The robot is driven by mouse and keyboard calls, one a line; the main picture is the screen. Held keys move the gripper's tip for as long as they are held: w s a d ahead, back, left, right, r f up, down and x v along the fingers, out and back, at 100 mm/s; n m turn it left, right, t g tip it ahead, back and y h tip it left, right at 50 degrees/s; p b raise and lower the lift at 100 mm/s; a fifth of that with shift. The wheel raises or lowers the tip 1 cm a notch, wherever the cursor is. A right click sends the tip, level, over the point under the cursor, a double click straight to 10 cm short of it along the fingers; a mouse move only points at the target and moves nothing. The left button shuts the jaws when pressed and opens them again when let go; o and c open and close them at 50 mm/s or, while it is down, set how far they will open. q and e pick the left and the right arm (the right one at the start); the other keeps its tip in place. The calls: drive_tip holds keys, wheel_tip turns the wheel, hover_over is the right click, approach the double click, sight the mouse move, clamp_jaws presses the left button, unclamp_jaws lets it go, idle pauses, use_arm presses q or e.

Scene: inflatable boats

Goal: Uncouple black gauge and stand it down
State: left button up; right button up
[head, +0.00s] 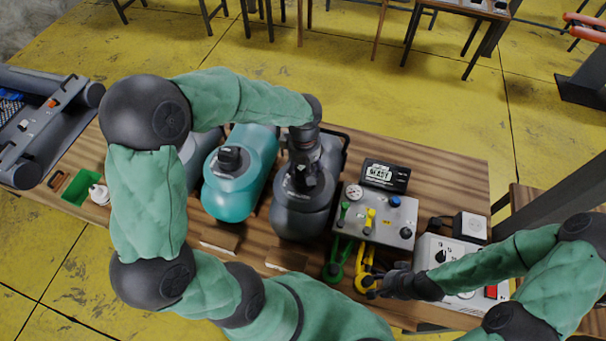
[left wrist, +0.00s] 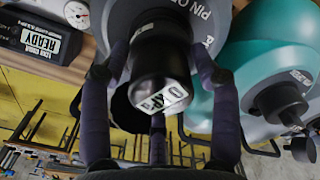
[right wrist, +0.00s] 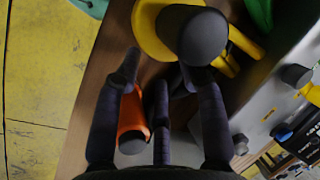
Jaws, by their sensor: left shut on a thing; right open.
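The black gauge (left wrist: 160,65) is a short dark cylinder with a pale printed face, seen in the left wrist view against the top of a dark grey tank (head: 290,222). My left gripper (head: 303,160) comes down over that tank from above, with its fingers shut around the gauge. The gauge is mostly hidden by the gripper in the head view, and I cannot tell whether it is still joined to the tank. My right gripper (head: 385,284) is open beside the yellow lever (head: 362,268). The lever's dark knob (right wrist: 195,38) shows just beyond its fingertips in the right wrist view.
A teal tank (head: 232,190) with a black cap stands left of the grey one. A green tray (head: 82,188) sits at left. An orange handle (right wrist: 132,120) lies under my right gripper.

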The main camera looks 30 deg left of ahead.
use_arm(q)
drive_tip(key=shift+s+a+n, duration=0.1)
drive_tip(key=shift+n, duration=0.7)
use_arm(e)
drive_tip(key=shift+a+f, duration=0.1)
drive_tip(key=shift+f, duration=0.4)
use_arm(q)
drive_tip(key=shift+r, duration=0.7)
use_arm(e)
drive_tip(key=shift+r, duration=0.35)
use_arm(q)
drive_tip(key=shift+r+p, duration=1.55)
drive_tip(key=shift+r, duration=0.65)
use_arm(e)
drive_tip(key=shift+r, duration=1.45)
use_arm(q)
drive_tip(key=shift+r, duration=0.1)
use_arm(e)
drive_tip(key=shift+r, duration=0.1)
use_arm(q)
drive_tip(key=shift+r+p, duration=0.6)
drive_tip(key=shift+p, duration=0.05)
use_arm(e)
drive_tip(key=shift+r, duration=0.55)
use_arm(q)
drive_tip(key=shift+r, duration=0.15)
use_arm(e)
drive_tip(key=shift+r, duration=0.2)
